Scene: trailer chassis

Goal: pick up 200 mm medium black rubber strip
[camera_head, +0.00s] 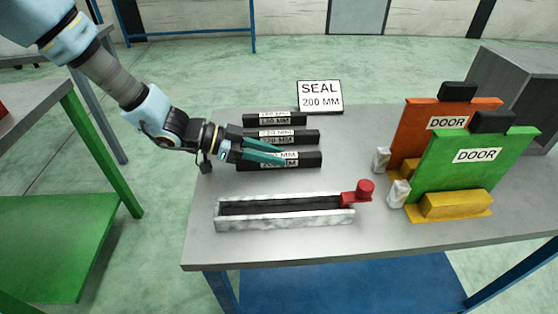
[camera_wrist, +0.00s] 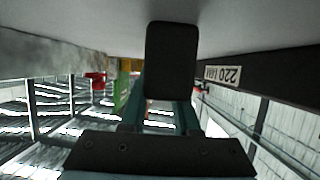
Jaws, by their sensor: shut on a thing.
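Three black rubber strips lie in a row on the grey table: a back one (camera_head: 300,119) whose label seems to read 180 MM, a middle one (camera_head: 312,136) marked 220 MM, and a front one (camera_head: 313,160). My gripper (camera_head: 283,159), with teal fingers, is shut on the front strip. The fingers partly cover its label, which seems to read 200 MM. In the wrist view the held strip (camera_wrist: 172,60) shows end-on between the fingers, and the 220 MM strip (camera_wrist: 248,83) runs beside it on the right. I cannot tell whether the held strip is clear of the table.
A sign (camera_head: 320,96) reading SEAL 200 MM stands behind the strips. A pale open channel (camera_head: 285,223) with a red knob (camera_head: 366,189) lies in front. Orange (camera_head: 405,125) and green (camera_head: 470,165) DOOR panels stand at the right. Bare table (camera_head: 370,245) lies at the front right.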

